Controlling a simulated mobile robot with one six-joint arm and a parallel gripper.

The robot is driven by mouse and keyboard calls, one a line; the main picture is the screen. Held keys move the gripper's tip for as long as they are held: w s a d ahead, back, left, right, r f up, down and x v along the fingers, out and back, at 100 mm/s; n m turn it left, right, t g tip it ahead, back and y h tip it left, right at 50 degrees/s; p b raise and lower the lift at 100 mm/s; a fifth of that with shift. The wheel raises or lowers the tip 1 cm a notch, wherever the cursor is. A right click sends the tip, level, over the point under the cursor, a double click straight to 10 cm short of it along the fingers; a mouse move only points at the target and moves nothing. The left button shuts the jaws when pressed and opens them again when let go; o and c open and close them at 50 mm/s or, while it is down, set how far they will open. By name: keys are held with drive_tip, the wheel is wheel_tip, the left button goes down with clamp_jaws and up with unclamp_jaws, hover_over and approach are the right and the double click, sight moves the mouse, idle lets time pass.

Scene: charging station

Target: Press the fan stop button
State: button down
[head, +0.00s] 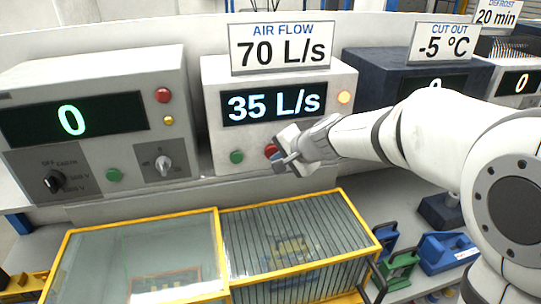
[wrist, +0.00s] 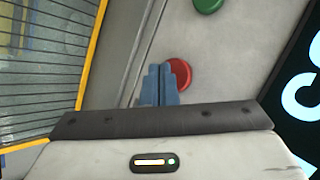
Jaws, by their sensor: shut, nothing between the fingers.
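The fan control box (head: 213,97) stands in the middle of the head view. Its display (head: 274,104) reads 35 L/s, and the sign (head: 282,47) above reads AIR FLOW 70 L/s. A green button (head: 237,157) and a red button (head: 270,150) sit low on its front panel. An amber lamp (head: 344,97) is lit at the right. My gripper (head: 283,162) is shut and empty, in front of the panel at the red button. In the wrist view the blue fingertips (wrist: 159,84) partly overlap the red button (wrist: 180,73); I cannot tell whether they touch it. The green button (wrist: 208,4) is beyond.
A left control box (head: 95,125) shows 0 and has knobs and buttons. A dark box (head: 383,75) under a CUT OUT sign stands to the right. A yellow-framed clear enclosure (head: 217,212) lies below the panel. Blue and green holders (head: 399,268) stand at lower right.

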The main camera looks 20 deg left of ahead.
drive_tip(key=shift+s+d, duration=0.1)
drive_tip(key=shift+s, duration=0.05)
drive_tip(key=shift+s, duration=0.1)
drive_tip(key=s+d, duration=0.1)
drive_tip(key=s+b, duration=0.1)
drive_tip(key=s+d, duration=0.1)
drive_tip(key=s, duration=0.1)
drive_tip(key=shift+d+b, duration=0.3)
drive_tip(key=shift+b, duration=0.05)
idle(0.6)
drive_tip(key=s+d+f+n+h, duration=0.1)
drive_tip(key=s+d+h, duration=0.1)
drive_tip(key=s+d, duration=0.4)
drive_tip(key=s+d+f+n+g+h, duration=0.1)
drive_tip(key=s+d, duration=0.5)
drive_tip(key=d, duration=0.7)
drive_tip(key=s+d+f+n+g+h, duration=0.1)
drive_tip(key=s+d+f+n+h, duration=0.1)
drive_tip(key=s+d+h, duration=0.3)
drive_tip(key=s+d+f, duration=0.1)
drive_tip(key=s+d, duration=0.1)
drive_tip(key=d, duration=0.2)
drive_tip(key=shift+d+f+n, duration=0.15)
drive_tip(key=shift+d+n, duration=0.2)
drive_tip(key=shift+n, duration=0.05)
